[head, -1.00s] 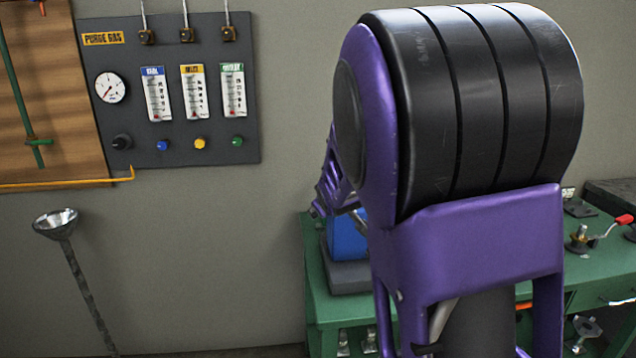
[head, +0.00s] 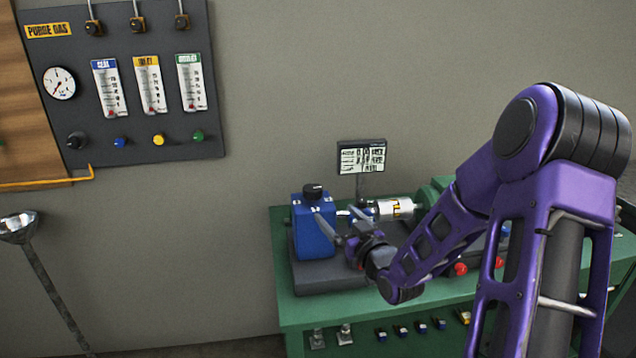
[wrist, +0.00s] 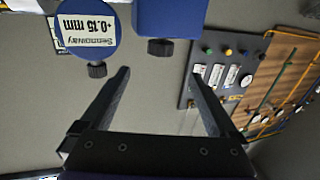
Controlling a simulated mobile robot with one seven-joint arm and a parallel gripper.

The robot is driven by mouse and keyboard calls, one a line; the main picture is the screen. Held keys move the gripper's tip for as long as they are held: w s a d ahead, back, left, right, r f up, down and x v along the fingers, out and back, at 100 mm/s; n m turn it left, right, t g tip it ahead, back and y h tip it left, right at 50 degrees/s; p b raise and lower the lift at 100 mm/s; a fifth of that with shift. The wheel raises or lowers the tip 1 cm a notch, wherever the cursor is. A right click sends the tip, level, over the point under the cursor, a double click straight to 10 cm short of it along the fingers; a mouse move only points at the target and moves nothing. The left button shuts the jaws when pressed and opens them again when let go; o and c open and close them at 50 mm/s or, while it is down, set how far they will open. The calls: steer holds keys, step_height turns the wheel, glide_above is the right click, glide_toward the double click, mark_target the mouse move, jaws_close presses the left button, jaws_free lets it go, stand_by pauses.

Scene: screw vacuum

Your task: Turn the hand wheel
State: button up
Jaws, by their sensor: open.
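A blue housing (head: 312,238) stands on a dark base at the left end of the green bench. A black round knob (head: 314,190) sits on its top; I see no other clear hand wheel and cannot tell if this is it. My gripper (head: 337,213) is open and empty, in front of and overlapping the housing's right side. In the wrist view, my gripper (wrist: 160,73) has its fingers spread, with a black knob (wrist: 160,47) under a blue block beyond the gap, apart from both fingers.
The green bench (head: 300,313) also bears a silver shaft coupling (head: 396,208), a small display (head: 361,157) on a post and red knobs. A purge gas panel (head: 130,85) hangs on the wall at left. A metal funnel stand (head: 18,226) stands left of the bench.

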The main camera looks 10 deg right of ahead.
mark_target(308, 185)
steer(key=p+x, duration=0.1)
steer(key=x, duration=1.6)
steer(key=shift+w+a, duration=0.15)
steer(key=shift+c, duration=0.2)
steer(key=c, duration=1.3)
steer(key=shift+f+h+b, duration=0.1)
steer(key=shift+h+b, duration=0.2)
steer(key=shift+b, duration=0.05)
steer(key=shift+c, duration=0.2)
